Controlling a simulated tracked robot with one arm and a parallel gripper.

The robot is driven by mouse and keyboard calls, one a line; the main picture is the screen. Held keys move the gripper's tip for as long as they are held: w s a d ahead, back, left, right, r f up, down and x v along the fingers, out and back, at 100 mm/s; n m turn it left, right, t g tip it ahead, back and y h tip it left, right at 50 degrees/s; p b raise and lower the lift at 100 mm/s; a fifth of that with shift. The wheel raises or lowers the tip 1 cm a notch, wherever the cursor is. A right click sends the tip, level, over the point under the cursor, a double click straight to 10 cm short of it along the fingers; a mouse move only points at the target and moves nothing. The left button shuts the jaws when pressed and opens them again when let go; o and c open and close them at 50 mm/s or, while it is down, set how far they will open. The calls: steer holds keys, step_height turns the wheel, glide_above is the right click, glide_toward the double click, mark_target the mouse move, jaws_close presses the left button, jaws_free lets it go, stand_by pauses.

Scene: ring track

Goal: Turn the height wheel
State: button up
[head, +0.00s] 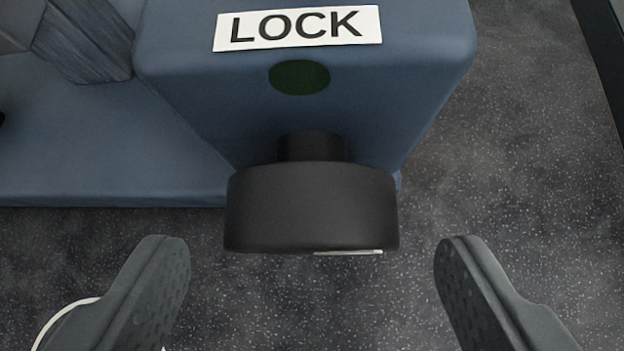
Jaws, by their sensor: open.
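A black round knob (311,209) sticks out on a short black shaft from the front of a blue box (190,90) in the middle of the head view. A white label reading "LOCK" (297,28) is on top of the box. A dark green disc (299,77) sits on the box between label and shaft. A thin pale mark shows at the knob's lower edge. My gripper (312,255) is open and empty, its fingers to the left and right of the knob's near end, apart from it. No wheel labelled for height shows.
A blue base (100,150) extends left from the box, with a grey-blue block (85,45) on it. Speckled dark floor (520,150) is clear on the right. A white curved edge (65,318) shows at the lower left, partly behind the left finger.

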steer(key=shift+x, duration=1.45)
steer(key=shift+w+r, duration=0.1)
steer(key=c, duration=1)
